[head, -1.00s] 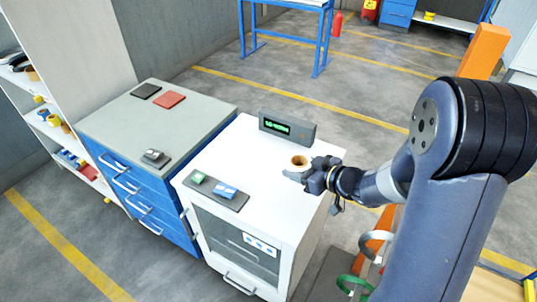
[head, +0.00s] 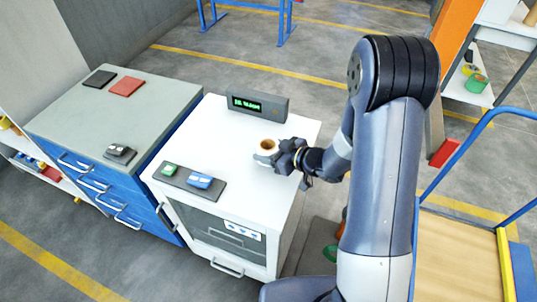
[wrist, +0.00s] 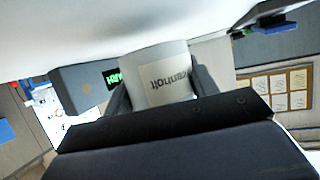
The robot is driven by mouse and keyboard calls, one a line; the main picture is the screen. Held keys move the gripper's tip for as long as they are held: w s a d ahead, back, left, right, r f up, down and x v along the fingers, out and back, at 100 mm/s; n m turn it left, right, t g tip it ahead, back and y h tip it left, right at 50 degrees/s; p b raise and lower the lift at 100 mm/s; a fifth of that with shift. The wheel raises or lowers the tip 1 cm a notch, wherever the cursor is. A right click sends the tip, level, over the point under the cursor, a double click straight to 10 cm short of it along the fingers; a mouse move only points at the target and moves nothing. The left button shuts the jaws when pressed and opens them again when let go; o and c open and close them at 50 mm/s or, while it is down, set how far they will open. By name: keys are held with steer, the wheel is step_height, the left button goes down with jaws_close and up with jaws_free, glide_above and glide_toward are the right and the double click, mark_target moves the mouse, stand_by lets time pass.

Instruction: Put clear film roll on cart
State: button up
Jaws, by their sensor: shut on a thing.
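The clear film roll (head: 267,147) is pale with a brown core. It is upright at the white cabinet's top, in front of the display box. My gripper (head: 278,152) is shut on it from the right side. In the wrist view the roll (wrist: 160,75) sits between the two dark fingers and bears printed lettering. The white top is close to the roll; I cannot tell whether they touch. The cart (head: 455,258), with a wooden deck and blue rails, stands at the lower right, partly behind my arm.
The white cabinet (head: 290,205) carries a display box (head: 257,105) and a dark tray (head: 190,181) with a green and a blue item. A blue drawer cabinet (head: 115,120) stands to the left. A shelf with tape rolls (head: 477,83) is at the upper right. Open floor lies behind.

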steer(key=shift+f, duration=0.95)
steer(key=shift+f, duration=0.1)
steer(key=shift+f, duration=0.15)
steer(key=o, duration=1.1)
steer(key=shift+c, duration=0.2)
steer(key=shift+r, duration=0.25)
